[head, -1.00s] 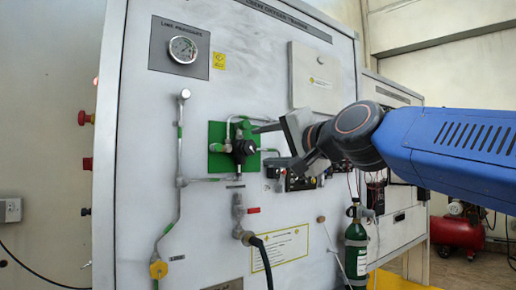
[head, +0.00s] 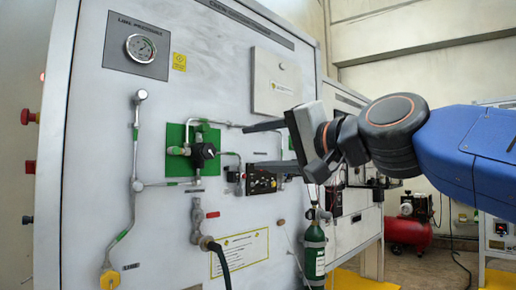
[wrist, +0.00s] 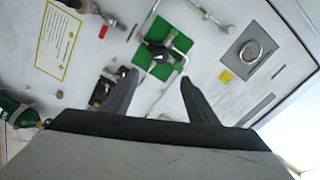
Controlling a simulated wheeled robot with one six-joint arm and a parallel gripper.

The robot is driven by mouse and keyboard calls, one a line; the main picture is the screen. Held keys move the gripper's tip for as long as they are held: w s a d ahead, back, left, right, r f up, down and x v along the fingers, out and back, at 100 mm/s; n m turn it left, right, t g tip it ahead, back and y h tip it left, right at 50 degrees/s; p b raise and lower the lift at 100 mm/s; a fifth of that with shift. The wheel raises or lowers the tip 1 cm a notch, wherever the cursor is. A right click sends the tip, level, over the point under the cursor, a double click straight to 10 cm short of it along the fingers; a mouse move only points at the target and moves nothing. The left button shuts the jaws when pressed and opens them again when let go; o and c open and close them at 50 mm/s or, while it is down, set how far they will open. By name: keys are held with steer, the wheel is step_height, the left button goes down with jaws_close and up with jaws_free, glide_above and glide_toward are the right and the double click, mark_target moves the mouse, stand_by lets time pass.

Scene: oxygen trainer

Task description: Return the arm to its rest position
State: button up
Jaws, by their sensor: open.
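My gripper (head: 262,144) is open and empty, with its two dark fingers pointing left toward the white panel (head: 90,180). Its fingers also show in the wrist view (wrist: 157,80), spread apart with nothing between them. A black valve knob (head: 203,153) on a green plate (head: 178,166) is to the left of the fingertips and apart from them. In the wrist view the knob (wrist: 160,53) and green plate lie ahead of the fingers. My blue arm reaches in from the right.
A pressure gauge (head: 141,48) is at the panel's upper left. A small black control box (head: 262,181) is close behind the lower finger. A green cylinder (head: 314,250) stands below the gripper. A red compressor (head: 408,232) is on the floor at right.

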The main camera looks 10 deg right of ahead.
stand_by(0.3)
steer(key=s+d+f+n+g+h, duration=0.15)
steer(key=d+f, duration=0.25)
steer(key=f, duration=0.9)
steer(key=d+f+n+g+h, duration=0.2)
steer(key=d+f+g+h, duration=0.1)
steer(key=f, duration=1.1)
steer(key=s+d+f+n+g+h, duration=0.1)
steer(key=s+d+f, duration=0.3)
steer(key=f, duration=0.5)
steer(key=s+d+f+g+h, duration=0.2)
steer(key=s+d+f, duration=0.2)
steer(key=f, duration=0.5)
steer(key=s+d+f+n+g+h, duration=0.1)
steer(key=s+d+f+g+h, duration=0.1)
steer(key=f, duration=0.7)
steer(key=s+d, duration=0.1)
steer(key=s, duration=0.1)
steer(key=shift+s+d+n+g, duration=0.35)
steer(key=shift+s+d, duration=0.05)
steer(key=shift+r+h, duration=0.1)
steer(key=shift+h, duration=0.15)
